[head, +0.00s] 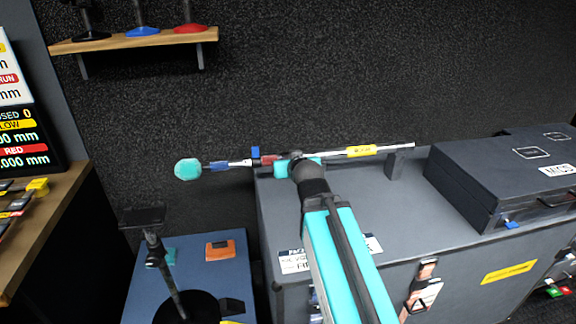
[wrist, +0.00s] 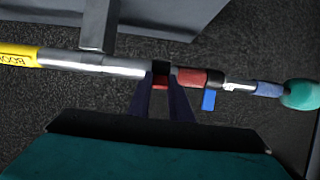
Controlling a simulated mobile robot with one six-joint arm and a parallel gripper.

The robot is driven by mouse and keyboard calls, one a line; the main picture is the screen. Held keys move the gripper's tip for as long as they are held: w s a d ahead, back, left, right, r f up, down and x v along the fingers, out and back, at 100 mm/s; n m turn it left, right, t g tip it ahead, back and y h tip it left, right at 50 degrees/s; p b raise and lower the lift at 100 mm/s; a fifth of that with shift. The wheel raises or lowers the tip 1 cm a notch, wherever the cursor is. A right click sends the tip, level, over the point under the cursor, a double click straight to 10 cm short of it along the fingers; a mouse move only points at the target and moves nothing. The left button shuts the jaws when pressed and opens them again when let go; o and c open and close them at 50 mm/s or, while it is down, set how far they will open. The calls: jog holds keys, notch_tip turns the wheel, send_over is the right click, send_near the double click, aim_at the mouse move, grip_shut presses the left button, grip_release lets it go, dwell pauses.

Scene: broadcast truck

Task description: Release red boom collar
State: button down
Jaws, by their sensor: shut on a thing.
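The boom pole lies level across the wrist view, its silver tube (wrist: 110,66) at left and a teal microphone end (wrist: 300,94) at right. The red collar (wrist: 193,78) sits around the pole, just right of a black band (wrist: 161,67); it also shows in the head view (head: 267,160). My gripper (wrist: 161,86) is shut on a small red piece by the black band, apparently the red collar's lever. A blue lever (wrist: 208,100) hangs down right of my fingers, and a blue collar (wrist: 268,89) is near the microphone. My wrist hides part of the pole in the head view.
The pole rests by a grey upright (head: 394,164) on the dark case (head: 415,195). A closed black case (head: 500,165) stands at right. A shelf with stands (head: 135,40) is at upper left. A black stand (head: 160,255) rises at lower left.

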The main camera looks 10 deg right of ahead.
dwell(0.4)
jog(key=c, duration=1.6)
grip_release()
jog(key=shift+s+f+b, duration=0.1)
jog(key=shift+b, duration=1.2)
jog(key=b, duration=0.3)
jog(key=shift+s, duration=0.2)
jog(key=b+v, duration=0.2)
jog(key=b, duration=0.5)
jog(key=b+v, duration=0.8)
jog(key=v, duration=0.3)
jog(key=shift+s, duration=0.1)
